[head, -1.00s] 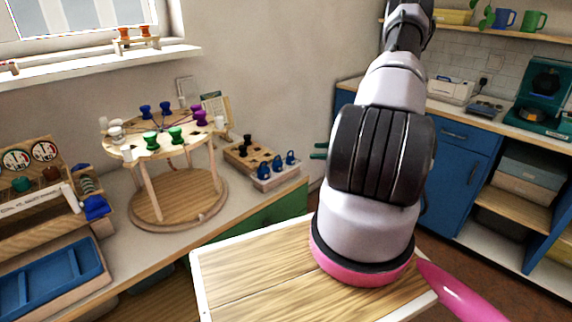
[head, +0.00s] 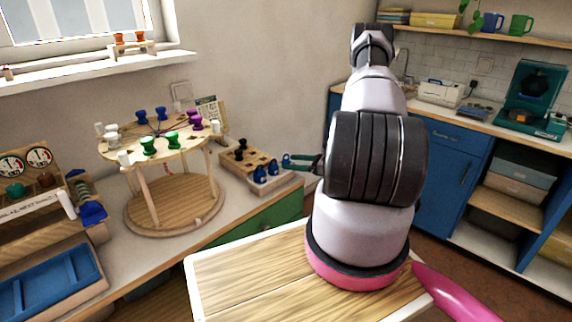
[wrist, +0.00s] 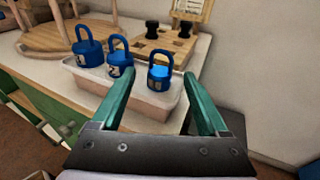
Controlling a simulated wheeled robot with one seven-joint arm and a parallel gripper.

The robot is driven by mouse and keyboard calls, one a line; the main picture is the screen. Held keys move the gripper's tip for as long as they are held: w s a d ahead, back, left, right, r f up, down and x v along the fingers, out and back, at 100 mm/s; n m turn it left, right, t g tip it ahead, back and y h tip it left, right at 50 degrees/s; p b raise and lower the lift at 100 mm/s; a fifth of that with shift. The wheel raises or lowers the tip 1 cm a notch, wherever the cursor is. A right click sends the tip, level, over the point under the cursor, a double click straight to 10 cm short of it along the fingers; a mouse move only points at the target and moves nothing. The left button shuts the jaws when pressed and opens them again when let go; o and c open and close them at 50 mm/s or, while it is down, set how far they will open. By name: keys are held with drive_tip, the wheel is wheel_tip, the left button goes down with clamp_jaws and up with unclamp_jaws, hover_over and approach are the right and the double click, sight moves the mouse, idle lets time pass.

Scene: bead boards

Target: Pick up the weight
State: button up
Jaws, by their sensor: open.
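Three blue weights with ring handles stand upright in a row in a pale tray (wrist: 146,103). In the wrist view they are a left weight (wrist: 88,52), a middle weight (wrist: 119,62) and a right weight (wrist: 159,79). Two show clearly in the head view, the left weight (head: 259,174) and the middle one (head: 273,169); the right one is hard to make out near my fingers. My gripper (wrist: 159,76) is open, with green fingers and nothing held. The right weight appears between the fingertips, seemingly just beyond them. In the head view my gripper (head: 288,162) is just right of the tray.
A wooden block with black knobs (head: 240,150) stands behind the tray. A round two-level bead stand (head: 172,205) is to the left on the counter. The wall (wrist: 270,95) lies close on the right in the wrist view.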

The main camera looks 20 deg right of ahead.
drive_tip(key=shift+w+a, duration=0.3)
drive_tip(key=shift+w, duration=0.05)
drive_tip(key=shift+c, duration=0.4)
clamp_jaws()
wheel_tip(320, 180, up, 10)
